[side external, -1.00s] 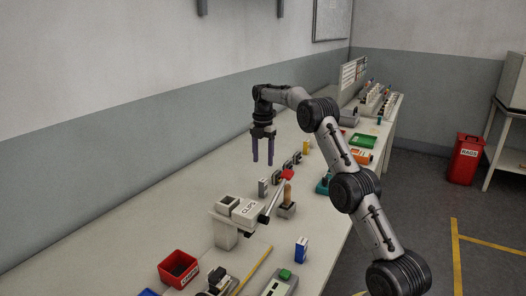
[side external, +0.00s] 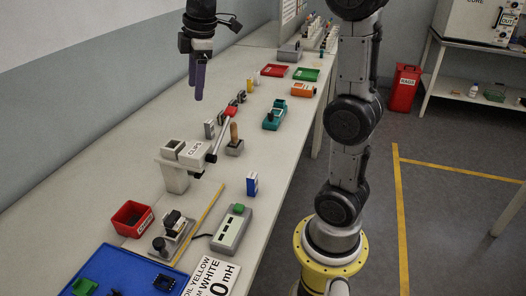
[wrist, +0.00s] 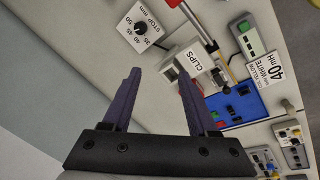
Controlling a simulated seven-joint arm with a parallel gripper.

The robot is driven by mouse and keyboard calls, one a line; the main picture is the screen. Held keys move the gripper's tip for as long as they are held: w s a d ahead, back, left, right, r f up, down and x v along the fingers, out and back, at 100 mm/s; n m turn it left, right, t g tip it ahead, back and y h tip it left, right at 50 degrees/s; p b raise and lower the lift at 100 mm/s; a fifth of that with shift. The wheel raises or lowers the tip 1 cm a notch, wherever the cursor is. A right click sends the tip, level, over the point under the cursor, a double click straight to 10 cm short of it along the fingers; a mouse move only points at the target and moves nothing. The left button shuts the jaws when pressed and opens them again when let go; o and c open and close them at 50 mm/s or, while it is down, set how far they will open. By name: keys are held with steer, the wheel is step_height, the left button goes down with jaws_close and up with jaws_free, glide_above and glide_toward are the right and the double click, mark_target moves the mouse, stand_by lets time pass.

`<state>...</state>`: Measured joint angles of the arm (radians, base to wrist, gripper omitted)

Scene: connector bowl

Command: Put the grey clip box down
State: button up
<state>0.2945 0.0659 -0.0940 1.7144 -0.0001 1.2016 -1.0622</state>
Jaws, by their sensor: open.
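The grey clip box, marked CLIPS (side external: 193,151), stands at the near left part of the bench, with an open-topped part at its left. It also shows in the wrist view (wrist: 187,60), just beyond my fingertips. My gripper (side external: 199,97) is above the bench, and its purple fingers point down. In the wrist view the two fingers of my gripper (wrist: 159,73) are spread apart with nothing between them. The clip box is apart from the fingers.
A red bin (side external: 131,219), a blue tray (side external: 128,267) and a grey unit with a green button (side external: 232,229) lie nearer. The strip of bench along the wall is mostly clear.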

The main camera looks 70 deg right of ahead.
steer(key=s+a+f+m+t, duration=0.1)
steer(key=s+a+f+m, duration=0.1)
steer(key=s, duration=0.4)
steer(key=s+a+f+m+t, duration=0.1)
steer(key=s+a+f+m, duration=0.2)
steer(key=s, duration=0.4)
steer(key=s+a+f+m+t, duration=0.1)
steer(key=s+a+f+m, duration=0.2)
steer(key=s+a, duration=0.3)
steer(key=shift+s+m+y, duration=0.4)
steer(key=shift+s, duration=0.2)
